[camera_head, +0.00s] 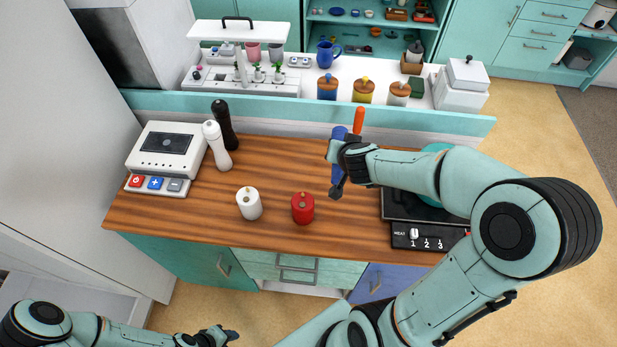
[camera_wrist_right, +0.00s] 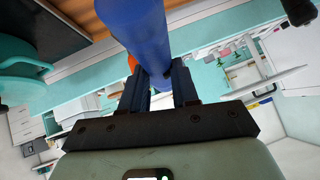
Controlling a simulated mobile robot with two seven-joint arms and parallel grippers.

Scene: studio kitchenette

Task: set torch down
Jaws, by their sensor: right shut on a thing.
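The torch has a blue body (camera_head: 338,178), with an orange piece (camera_head: 359,121) showing close by its upper end and a dark tip at its lower end. My right gripper (camera_head: 345,150) is shut on the torch and holds it over the right half of the wooden counter. In the right wrist view the torch (camera_wrist_right: 143,30) is a large blue cylinder between the fingers. I cannot tell whether its lower end touches the counter. My left gripper (camera_head: 222,336) is low at the bottom edge, away from the counter; its jaw state is unclear.
A white candle (camera_head: 249,206) and a red candle (camera_head: 303,210) stand on the counter (camera_head: 200,208). Left are two mills (camera_head: 217,146) and a white appliance (camera_head: 164,150). A hob (camera_head: 405,206) with a HEAT panel is right, partly behind my arm. Bare wood surrounds the candles.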

